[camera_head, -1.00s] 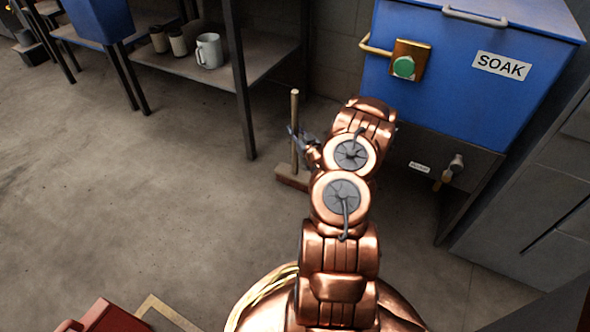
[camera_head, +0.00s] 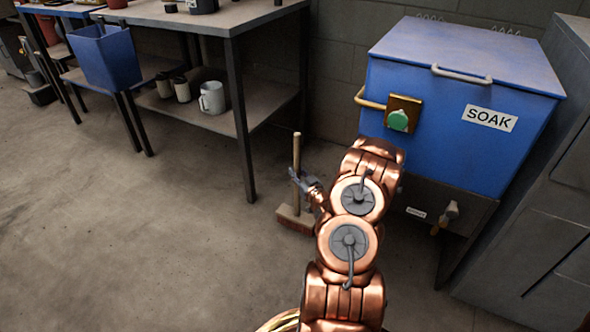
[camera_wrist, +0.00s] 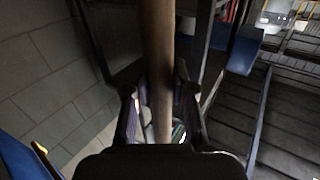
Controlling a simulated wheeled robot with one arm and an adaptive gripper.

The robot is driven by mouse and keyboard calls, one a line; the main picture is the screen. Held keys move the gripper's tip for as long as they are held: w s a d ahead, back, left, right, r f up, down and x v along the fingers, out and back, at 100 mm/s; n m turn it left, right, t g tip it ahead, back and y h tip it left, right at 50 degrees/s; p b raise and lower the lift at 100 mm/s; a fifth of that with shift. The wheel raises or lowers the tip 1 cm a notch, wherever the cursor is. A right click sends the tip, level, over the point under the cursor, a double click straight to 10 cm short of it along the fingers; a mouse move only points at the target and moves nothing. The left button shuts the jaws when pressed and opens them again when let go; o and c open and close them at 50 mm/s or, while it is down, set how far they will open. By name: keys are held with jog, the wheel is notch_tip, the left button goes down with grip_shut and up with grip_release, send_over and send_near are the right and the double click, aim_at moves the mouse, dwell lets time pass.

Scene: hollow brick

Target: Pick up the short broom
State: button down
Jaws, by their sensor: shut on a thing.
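The short broom has a wooden handle (camera_head: 296,155) and a reddish-brown head (camera_head: 294,218) with a pale top. It stands upright in the head view, beside the metal table and left of the blue soak tank. My gripper (camera_head: 297,178) is shut on the handle partway up. In the wrist view the handle (camera_wrist: 158,70) runs between the two fingers of my gripper (camera_wrist: 158,105). The broom head is not seen in the wrist view. I cannot tell whether the head touches the floor.
The blue soak tank (camera_head: 455,120) stands to the right on a dark base with a tap (camera_head: 448,213). A metal table (camera_head: 215,25) with mugs (camera_head: 212,97) on its shelf stands to the left, a leg close to the broom. Open floor (camera_head: 130,240) lies at front left.

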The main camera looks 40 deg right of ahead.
jog(key=r+p+v, duration=0.1)
jog(key=p+v, duration=0.3)
jog(key=v, duration=0.9)
jog(key=shift+s+a+r, duration=0.2)
jog(key=shift+s+r, duration=0.05)
jog(key=shift+s, duration=0.05)
dwell(0.6)
